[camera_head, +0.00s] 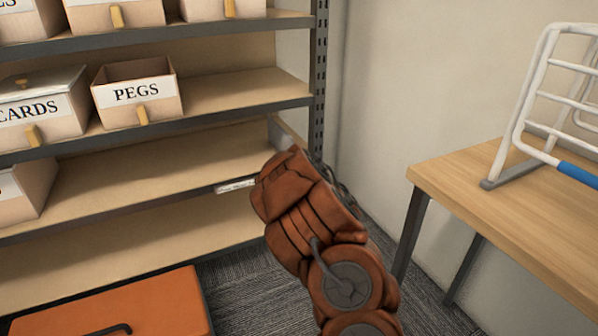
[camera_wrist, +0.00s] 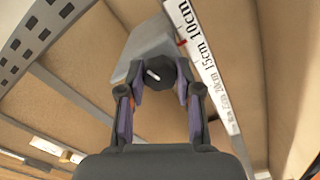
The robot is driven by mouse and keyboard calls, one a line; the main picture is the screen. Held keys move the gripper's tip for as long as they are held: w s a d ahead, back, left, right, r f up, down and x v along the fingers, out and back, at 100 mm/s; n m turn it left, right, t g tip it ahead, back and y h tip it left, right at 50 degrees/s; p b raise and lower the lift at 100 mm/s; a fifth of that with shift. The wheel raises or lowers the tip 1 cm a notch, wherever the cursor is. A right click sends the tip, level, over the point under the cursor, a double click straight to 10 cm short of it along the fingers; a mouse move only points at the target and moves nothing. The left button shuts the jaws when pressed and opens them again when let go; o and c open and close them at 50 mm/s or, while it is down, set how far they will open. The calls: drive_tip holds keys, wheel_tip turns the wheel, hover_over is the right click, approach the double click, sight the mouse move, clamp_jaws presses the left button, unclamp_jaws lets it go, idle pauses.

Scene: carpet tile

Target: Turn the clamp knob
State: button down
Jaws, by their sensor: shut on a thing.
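The clamp knob (camera_wrist: 154,73) is dark and faceted, with a short white mark on its face pointing to the upper left in the wrist view. It sits on the end of a grey clamp body (camera_wrist: 150,42) beside a shelf edge. My gripper (camera_wrist: 159,78) has its two purple-padded fingers on either side of the knob and is shut on it. In the head view, part of a grey piece, likely the clamp body (camera_head: 284,132), shows by the shelf post. My orange arm hides the knob and my fingers there.
A white strip (camera_wrist: 200,58) marked in centimetres runs along the shelf edge beside the knob. The metal shelf post (camera_head: 319,75) stands close to my arm. Shelves hold boxes, including PEGS (camera_head: 137,93). A wooden table (camera_head: 500,205) with a white rack (camera_head: 555,95) stands right. An orange case (camera_head: 120,305) lies low left.

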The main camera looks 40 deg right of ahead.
idle(0.3)
drive_tip(key=c, duration=0.8)
unclamp_jaws()
drive_tip(key=shift+v, duration=3.7)
